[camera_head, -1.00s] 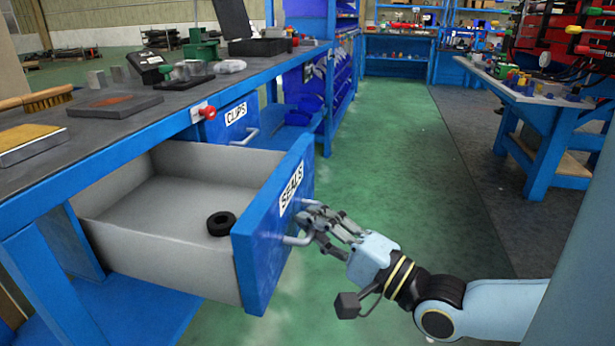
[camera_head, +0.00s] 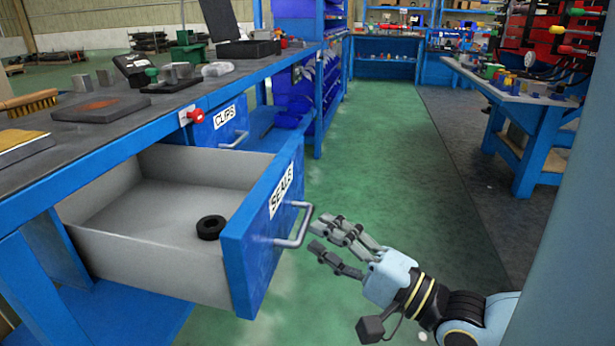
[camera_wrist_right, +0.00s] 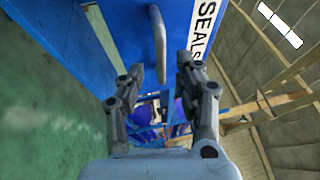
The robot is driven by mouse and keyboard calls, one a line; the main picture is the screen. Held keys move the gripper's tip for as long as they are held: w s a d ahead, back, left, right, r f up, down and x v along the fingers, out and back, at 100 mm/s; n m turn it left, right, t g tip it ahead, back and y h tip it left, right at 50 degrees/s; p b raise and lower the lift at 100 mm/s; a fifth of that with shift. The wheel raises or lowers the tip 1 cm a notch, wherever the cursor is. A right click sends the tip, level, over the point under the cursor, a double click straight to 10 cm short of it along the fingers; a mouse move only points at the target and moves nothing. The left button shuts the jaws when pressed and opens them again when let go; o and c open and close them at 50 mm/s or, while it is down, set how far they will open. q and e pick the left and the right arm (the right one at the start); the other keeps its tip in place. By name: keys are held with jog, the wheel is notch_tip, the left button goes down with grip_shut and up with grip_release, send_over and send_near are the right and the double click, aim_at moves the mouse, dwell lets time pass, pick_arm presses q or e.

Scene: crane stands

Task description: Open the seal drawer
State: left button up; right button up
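The seal drawer (camera_head: 262,232), blue-fronted with a white SEALS label, stands pulled out from the workbench, its grey inside showing. A black ring (camera_head: 211,227) lies on the drawer floor. The drawer's metal handle (camera_head: 299,229) is free of my fingers. My right gripper (camera_head: 325,237) is open and empty, just to the right of the handle and apart from it. In the right wrist view the handle (camera_wrist_right: 158,45) shows beyond and between the spread fingers (camera_wrist_right: 160,85). My left gripper is not in view.
The closed CLIPS drawer (camera_head: 222,124) is farther along the bench, near a red knob (camera_head: 196,116). The bench top (camera_head: 100,134) holds a brush, plates and boxes. Green floor (camera_head: 375,160) is open to the right. Another blue table (camera_head: 530,110) stands at far right.

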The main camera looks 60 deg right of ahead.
jog(key=s+f, duration=0.1)
jog(key=s, duration=0.6)
jog(key=shift+s+f, duration=0.2)
jog(key=shift+s, duration=0.15)
